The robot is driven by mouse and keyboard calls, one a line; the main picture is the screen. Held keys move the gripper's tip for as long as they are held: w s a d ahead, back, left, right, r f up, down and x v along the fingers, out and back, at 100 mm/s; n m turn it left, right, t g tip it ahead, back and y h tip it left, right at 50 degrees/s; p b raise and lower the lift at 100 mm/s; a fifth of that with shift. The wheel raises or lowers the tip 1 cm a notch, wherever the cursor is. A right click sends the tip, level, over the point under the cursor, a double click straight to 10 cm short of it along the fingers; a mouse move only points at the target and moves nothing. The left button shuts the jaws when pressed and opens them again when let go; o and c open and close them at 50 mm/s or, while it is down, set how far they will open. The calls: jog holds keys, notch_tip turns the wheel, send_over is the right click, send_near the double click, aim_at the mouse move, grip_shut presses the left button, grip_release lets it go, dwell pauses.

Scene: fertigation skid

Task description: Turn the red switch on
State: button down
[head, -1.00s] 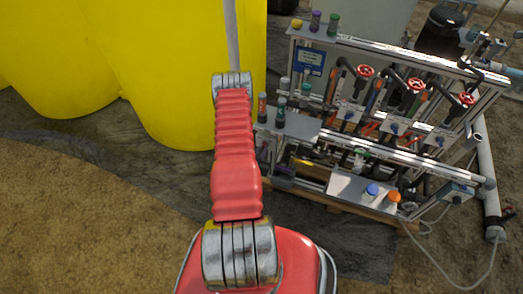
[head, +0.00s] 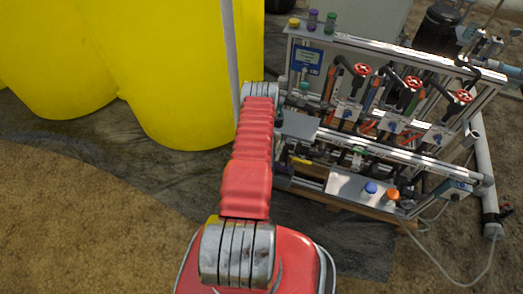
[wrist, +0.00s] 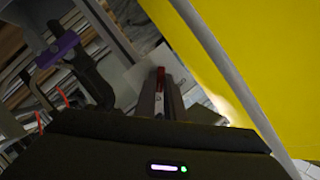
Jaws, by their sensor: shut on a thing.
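In the wrist view, the two fingers of my gripper (wrist: 161,92) reach up from the dark gripper body. They are shut on a small red part (wrist: 160,76), which shows between the fingertips in front of a pale grey plate (wrist: 135,78). I cannot tell for sure whether this is the red switch, or how it is set. In the head view my gripper cannot be seen, and my red arm hides the left end of the skid (head: 385,125).
Large yellow tanks (head: 165,70) stand left of the skid; yellow also fills the wrist view's right. The skid carries several red handwheels (head: 410,82) and a lower shelf with blue and orange caps (head: 392,198). A purple handle (wrist: 55,48) is left of my fingers.

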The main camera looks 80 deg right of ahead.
jog(key=shift+a+f, duration=0.1)
jog(key=c, duration=1.8)
grip_release()
jog(key=shift+c, duration=0.2)
jog(key=v, duration=1.3)
jog(key=shift+s+a, duration=0.15)
jog(key=shift+a, duration=0.15)
jog(key=shift+d, duration=0.1)
